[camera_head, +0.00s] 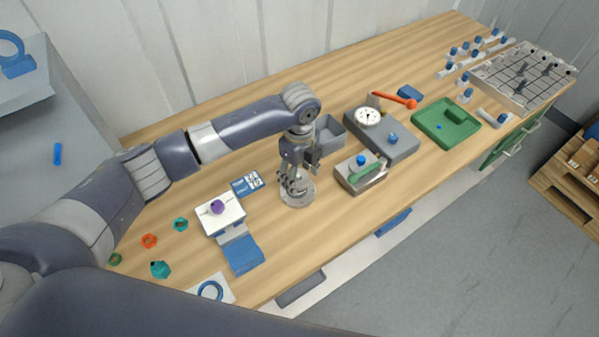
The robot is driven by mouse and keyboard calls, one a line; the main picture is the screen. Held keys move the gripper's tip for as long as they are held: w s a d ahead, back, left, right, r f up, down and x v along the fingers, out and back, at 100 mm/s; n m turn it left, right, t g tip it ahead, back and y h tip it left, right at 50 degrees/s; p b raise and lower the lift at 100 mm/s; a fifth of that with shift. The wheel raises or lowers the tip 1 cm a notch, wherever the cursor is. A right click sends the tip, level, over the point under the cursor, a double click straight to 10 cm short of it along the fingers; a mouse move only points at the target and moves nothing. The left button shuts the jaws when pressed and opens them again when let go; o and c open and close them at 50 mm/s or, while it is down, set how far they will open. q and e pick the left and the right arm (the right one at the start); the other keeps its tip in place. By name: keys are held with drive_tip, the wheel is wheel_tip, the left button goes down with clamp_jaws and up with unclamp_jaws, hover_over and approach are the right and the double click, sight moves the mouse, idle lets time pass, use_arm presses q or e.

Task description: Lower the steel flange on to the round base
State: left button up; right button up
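My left gripper (296,182) comes down from the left arm and points at a round grey metal piece (298,199) on the wooden bench. The fingers are at or just above the top of this piece. They are small and dark here, so I cannot tell whether they are shut on the steel flange. I cannot make out the flange apart from the round base. My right gripper is not in view.
A grey open box (329,134) stands just behind the gripper. A block with a green handle (366,173) is close on the right, and a gauge (368,117) is beyond it. A white box with a purple knob (219,211) is on the left. The bench's front edge is near.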

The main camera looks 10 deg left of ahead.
use_arm(q)
drive_tip(key=shift+o, duration=0.2)
wheel_tip(320, 180, up, 12)
idle(0.6)
idle(0.6)
